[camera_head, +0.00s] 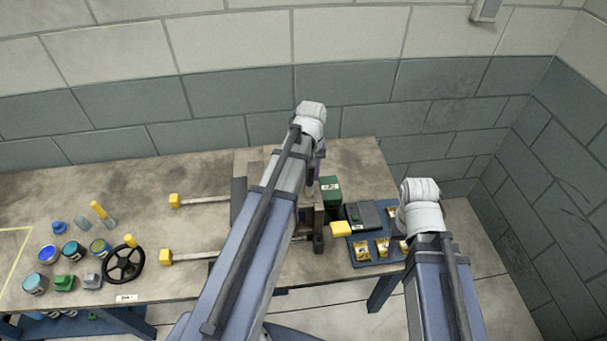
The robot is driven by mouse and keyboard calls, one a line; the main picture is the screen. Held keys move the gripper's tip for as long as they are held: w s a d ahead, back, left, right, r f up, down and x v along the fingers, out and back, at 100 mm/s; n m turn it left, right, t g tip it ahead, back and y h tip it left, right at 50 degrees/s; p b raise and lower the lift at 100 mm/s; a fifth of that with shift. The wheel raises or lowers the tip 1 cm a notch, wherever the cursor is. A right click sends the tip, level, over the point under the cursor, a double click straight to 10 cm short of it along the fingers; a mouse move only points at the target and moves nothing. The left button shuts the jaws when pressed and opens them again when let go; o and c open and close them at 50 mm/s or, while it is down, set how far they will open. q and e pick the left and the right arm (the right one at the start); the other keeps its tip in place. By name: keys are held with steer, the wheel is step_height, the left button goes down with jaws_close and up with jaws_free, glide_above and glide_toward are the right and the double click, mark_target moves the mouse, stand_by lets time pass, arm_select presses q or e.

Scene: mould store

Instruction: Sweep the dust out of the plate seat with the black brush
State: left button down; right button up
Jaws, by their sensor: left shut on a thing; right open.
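My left gripper (317,170) hangs below its white wrist, over the right part of a mould assembly on the bench. Its fingers are mostly hidden by my own arm. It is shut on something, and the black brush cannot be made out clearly. A dark brownish upright block (319,220) stands under it. The plate seat and any dust in it cannot be made out; my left arm covers much of the assembly. My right arm's white wrist is at the right, over the edge of a blue tray; its gripper fingers are hidden.
The bench (140,197) carries two rods with yellow ends (175,200), a black handwheel (124,265) and several small pots and bottles at the left. A green box (330,190) and a blue tray (367,262) with yellow packets stand at the right. A block wall is behind.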

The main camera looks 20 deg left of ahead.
arm_select(q)
steer(key=shift+w+d, duration=0.35)
steer(key=shift+d, duration=0.25)
steer(key=shift+r, duration=0.1)
step_height(320, 180, up, 6)
steer(key=p, duration=0.6)
step_height(320, 180, up, 3)
steer(key=p, duration=0.3)
stand_by(0.4)
